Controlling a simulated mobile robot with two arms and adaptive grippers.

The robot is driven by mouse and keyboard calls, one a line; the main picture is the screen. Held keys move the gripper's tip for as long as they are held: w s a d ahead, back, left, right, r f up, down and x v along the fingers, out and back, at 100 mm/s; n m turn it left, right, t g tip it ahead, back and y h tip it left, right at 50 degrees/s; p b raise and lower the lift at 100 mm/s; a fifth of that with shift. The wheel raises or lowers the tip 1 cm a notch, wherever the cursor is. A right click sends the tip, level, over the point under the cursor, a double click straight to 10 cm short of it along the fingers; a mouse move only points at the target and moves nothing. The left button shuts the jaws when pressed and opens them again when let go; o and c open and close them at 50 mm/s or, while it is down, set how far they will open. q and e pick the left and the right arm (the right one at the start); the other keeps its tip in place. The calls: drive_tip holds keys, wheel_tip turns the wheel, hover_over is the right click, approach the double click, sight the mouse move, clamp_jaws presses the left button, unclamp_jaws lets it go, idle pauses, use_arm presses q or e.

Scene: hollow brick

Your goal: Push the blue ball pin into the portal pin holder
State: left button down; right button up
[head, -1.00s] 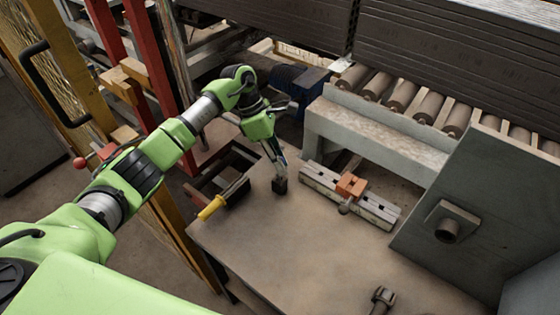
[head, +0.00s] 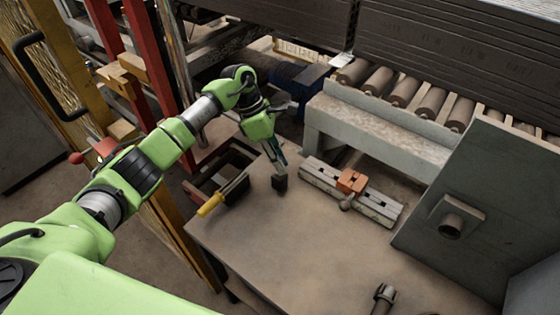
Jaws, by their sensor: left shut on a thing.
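My left gripper (head: 279,184) points down at the table top, left of the grey rail block. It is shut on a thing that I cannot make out. A thin teal-blue strip (head: 284,158) shows beside its fingers; I cannot tell if it is part of the blue ball pin. An orange block (head: 352,181), perhaps the portal pin holder, sits on the grey rail block (head: 384,207). A grey ball-ended piece (head: 346,202) shows at the front of the orange block; no blue shows on it.
A yellow-handled tool (head: 211,204) lies at the left edge of the table (head: 290,240). A grey metal forked piece (head: 384,295) is at the front. A grey panel with a pipe stub (head: 452,226) stands on the right, a roller conveyor (head: 400,92) behind. The table middle is clear.

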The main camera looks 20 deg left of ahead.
use_arm(q)
drive_tip(key=shift+f+b, duration=0.35)
drive_tip(key=shift+f, duration=0.1)
drive_tip(key=c, duration=1.8)
unclamp_jaws()
drive_tip(key=v, duration=1.2)
